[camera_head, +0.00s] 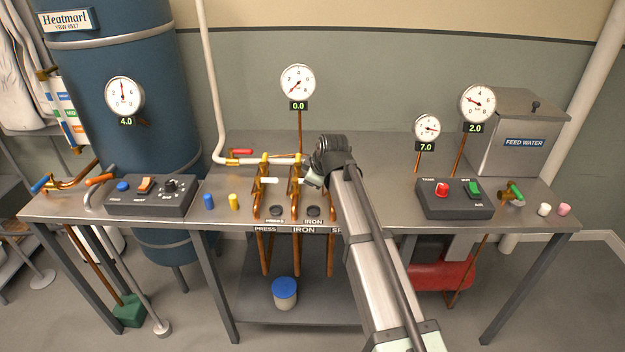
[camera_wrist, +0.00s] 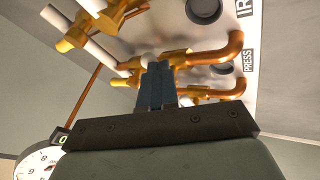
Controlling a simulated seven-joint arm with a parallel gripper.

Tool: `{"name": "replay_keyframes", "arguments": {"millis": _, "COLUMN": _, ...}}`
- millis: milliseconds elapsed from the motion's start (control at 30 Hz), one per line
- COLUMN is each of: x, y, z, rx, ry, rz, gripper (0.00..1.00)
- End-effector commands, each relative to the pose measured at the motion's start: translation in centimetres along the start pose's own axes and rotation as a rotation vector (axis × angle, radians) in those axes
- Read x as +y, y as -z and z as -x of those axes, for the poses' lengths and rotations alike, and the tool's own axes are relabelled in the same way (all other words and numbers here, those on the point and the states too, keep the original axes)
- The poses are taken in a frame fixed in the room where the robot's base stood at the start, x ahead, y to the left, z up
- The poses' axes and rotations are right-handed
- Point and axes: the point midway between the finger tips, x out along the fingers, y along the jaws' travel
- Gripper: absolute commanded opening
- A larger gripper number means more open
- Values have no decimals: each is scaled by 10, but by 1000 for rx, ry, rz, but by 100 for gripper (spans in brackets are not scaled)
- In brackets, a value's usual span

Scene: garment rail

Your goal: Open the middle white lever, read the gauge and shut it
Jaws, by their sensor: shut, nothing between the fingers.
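Several brass valves with white levers stand in a row on the steel bench. One white lever (camera_head: 269,181) lies crosswise between the left and middle brass pipes (camera_head: 296,190) in the head view. In the wrist view white levers (camera_wrist: 97,47) reach leftward from the brass valves. My gripper (camera_head: 312,180) is at the right of the middle pipe; in the wrist view its closed fingertips (camera_wrist: 151,68) are close to the brass fittings, with contact unclear. It is shut and empty. The gauge (camera_head: 298,82) above the valves has a display reading 0.0. My arm hides much of the right valve.
A black switch box (camera_head: 150,197) stands left and another (camera_head: 455,200) right. Blue and yellow pegs (camera_head: 209,201) stand left of the valves. A red-handled valve (camera_head: 241,152) is behind. Other gauges (camera_head: 477,103) stand at right. The bench between my arm and the right box is mostly clear.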

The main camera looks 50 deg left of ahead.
Motion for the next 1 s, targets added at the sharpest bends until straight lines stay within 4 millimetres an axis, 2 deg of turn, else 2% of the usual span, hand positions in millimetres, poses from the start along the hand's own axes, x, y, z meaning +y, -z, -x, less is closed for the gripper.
{"name": "replay_keyframes", "arguments": {"millis": 167, "x": -13, "y": -3, "z": 11, "rx": 0, "ry": 0, "rz": 0, "gripper": 0}}
{"name": "replay_keyframes", "arguments": {"millis": 333, "x": -34, "y": -7, "z": 32, "rx": 0, "ry": -1, "rz": -1, "gripper": 0}}
{"name": "replay_keyframes", "arguments": {"millis": 700, "x": -23, "y": -10, "z": 97, "rx": 1, "ry": -2, "rz": 0, "gripper": 0}}
{"name": "replay_keyframes", "arguments": {"millis": 1000, "x": -21, "y": -12, "z": 122, "rx": 0, "ry": 0, "rz": 0, "gripper": 0}}
